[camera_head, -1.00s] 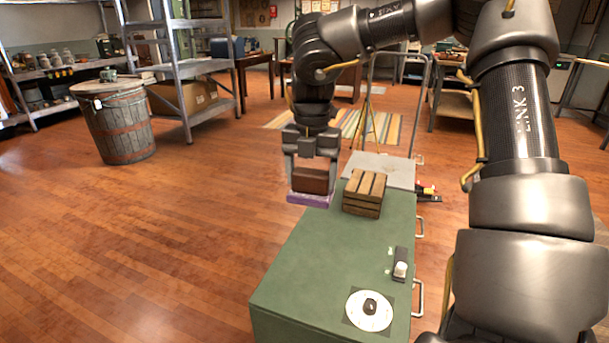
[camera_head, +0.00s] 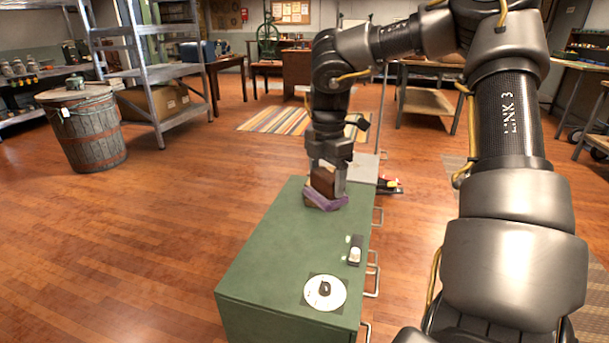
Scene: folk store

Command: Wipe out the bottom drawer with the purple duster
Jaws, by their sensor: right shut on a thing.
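My right gripper (camera_head: 327,182) is shut on the purple duster (camera_head: 326,202), by its brown block-like handle. The duster's purple pad faces down over the far end of the green cabinet top (camera_head: 283,245); I cannot tell whether it touches. Several metal drawer handles (camera_head: 372,282) show along the cabinet's right side. The drawer fronts face away from view, so I cannot see the bottom drawer's inside or tell whether it is open. My left gripper is out of view.
A white disc (camera_head: 325,292) and a small dark device with a white knob (camera_head: 355,251) lie on the cabinet top. The small wooden crate is mostly or wholly hidden by the duster. A barrel (camera_head: 90,132) stands at left. Open wood floor lies left of the cabinet.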

